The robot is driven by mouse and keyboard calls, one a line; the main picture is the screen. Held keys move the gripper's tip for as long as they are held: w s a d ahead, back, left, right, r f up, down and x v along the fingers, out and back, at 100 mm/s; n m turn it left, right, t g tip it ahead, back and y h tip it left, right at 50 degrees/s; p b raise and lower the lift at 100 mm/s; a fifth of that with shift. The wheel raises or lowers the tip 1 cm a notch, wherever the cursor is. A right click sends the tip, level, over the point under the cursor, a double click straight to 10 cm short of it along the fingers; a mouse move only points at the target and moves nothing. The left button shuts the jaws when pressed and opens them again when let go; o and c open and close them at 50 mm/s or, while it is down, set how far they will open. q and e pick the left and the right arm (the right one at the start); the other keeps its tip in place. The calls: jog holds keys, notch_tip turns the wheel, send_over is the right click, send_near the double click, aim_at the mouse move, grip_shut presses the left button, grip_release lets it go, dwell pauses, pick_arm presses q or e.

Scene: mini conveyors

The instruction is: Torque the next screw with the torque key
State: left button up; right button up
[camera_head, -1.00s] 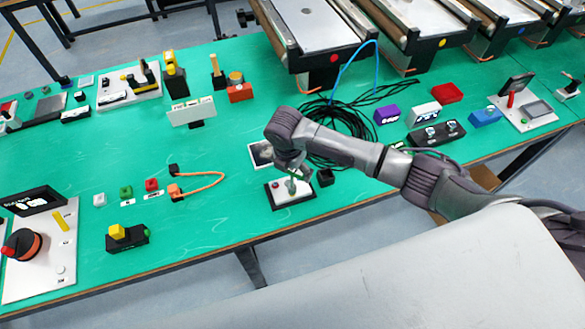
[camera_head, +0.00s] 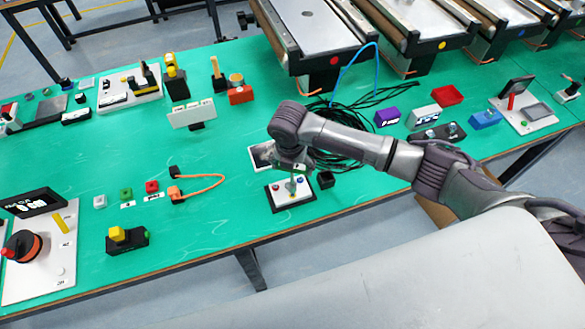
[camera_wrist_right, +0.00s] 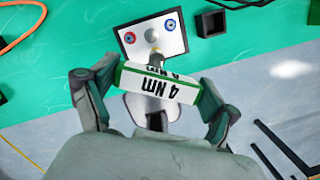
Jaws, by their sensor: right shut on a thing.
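My right gripper (camera_head: 289,165) is shut on the torque key (camera_wrist_right: 160,83), a white and green handle marked "4 NM" in the right wrist view. Its fingers (camera_wrist_right: 150,95) press the handle from both ends. The key's shaft points down at a small white screw plate with a dark border (camera_head: 280,205); the plate also shows in the wrist view (camera_wrist_right: 138,48). A red screw (camera_wrist_right: 129,38) and a blue screw (camera_wrist_right: 169,24) sit on the plate. The shaft tip is over the plate between them; whether it touches a screw I cannot tell. My left gripper is not in view.
A small black open box (camera_head: 325,179) stands just right of the plate, also in the wrist view (camera_wrist_right: 211,22). A black cable coil (camera_head: 340,140) lies behind my arm. An orange cable (camera_head: 205,188) lies left. The table's front edge is close to the plate.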

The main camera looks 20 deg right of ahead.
jog(key=shift+r, duration=1.75)
jog(key=shift+s+m+b, duration=0.25)
jog(key=shift+m+b, duration=0.55)
jog(key=shift+m, duration=0.3)
jog(key=s+d+r+m+g+y+b, duration=0.15)
jog(key=s+m+b, duration=0.5)
jog(key=m, duration=0.75)
jog(key=s+d+m+g+h+b, duration=0.1)
jog(key=s+d+m+g+b, duration=0.15)
jog(key=s+m+b, duration=0.8)
jog(key=w+a+m+p, duration=0.1)
jog(key=w+p, duration=0.3)
jog(key=w, duration=0.1)
jog(key=w+a+p, duration=0.1)
jog(key=w+p, duration=0.3)
jog(key=w, duration=0.2)
jog(key=w+a+m+p, duration=0.1)
jog(key=w+a+p, duration=0.1)
jog(key=w+p, duration=0.3)
jog(key=shift+w+f+m+t+y, duration=0.1)
jog(key=shift+w+m+t+y, duration=0.15)
jog(key=shift+m+t, duration=0.15)
jog(key=shift+w+f, duration=0.35)
